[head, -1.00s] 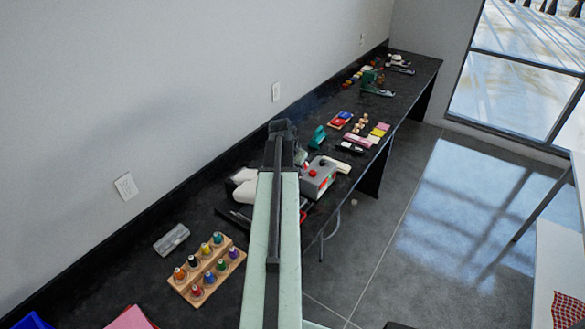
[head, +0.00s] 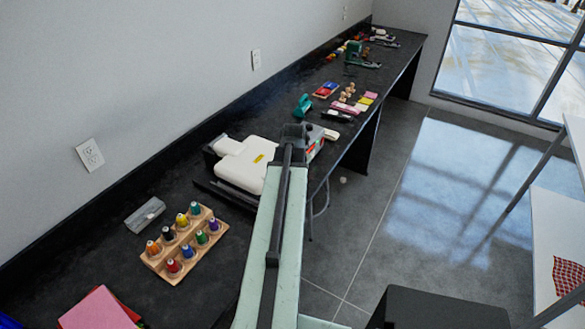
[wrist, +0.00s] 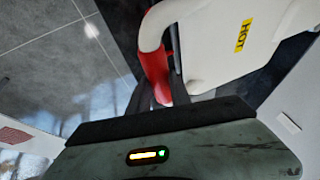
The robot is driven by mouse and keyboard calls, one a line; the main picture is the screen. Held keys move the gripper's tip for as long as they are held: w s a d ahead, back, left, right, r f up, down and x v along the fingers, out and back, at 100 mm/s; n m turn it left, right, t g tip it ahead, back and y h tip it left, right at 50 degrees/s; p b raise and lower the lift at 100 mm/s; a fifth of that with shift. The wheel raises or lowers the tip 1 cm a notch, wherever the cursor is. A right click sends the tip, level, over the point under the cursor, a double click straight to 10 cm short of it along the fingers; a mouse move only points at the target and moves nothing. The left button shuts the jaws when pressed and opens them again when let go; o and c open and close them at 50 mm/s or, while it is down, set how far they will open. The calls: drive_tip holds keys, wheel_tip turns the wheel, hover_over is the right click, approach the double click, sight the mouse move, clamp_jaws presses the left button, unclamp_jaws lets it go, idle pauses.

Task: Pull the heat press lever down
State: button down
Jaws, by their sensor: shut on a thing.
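The heat press stands on the black counter left of my arm in the head view. Its broad white top (head: 245,170) carries a yellow label and looks flat over the dark base. In the wrist view the white top (wrist: 225,45) has a yellow "HOT" label. A pale lever arm with a red grip (wrist: 153,75) curves down beside it. My gripper (wrist: 150,98) is at the red grip and shut on it; its fingertips are partly hidden. In the head view the end of my arm covers the lever and my jaws.
A wooden rack of thread spools (head: 184,243) and a grey case (head: 145,214) sit on the near counter. A grey control box (head: 315,141) is partly behind my arm. Small tools lie further along. Open floor (head: 410,215) is to the right.

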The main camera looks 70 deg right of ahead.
drive_tip(key=shift+s+a+f, duration=0.15)
drive_tip(key=shift+s+f, duration=0.05)
drive_tip(key=shift+s, duration=0.15)
drive_tip(key=c, duration=1.2)
unclamp_jaws()
drive_tip(key=shift+s, duration=0.1)
drive_tip(key=p+v, duration=0.7)
drive_tip(key=shift+r, duration=0.45)
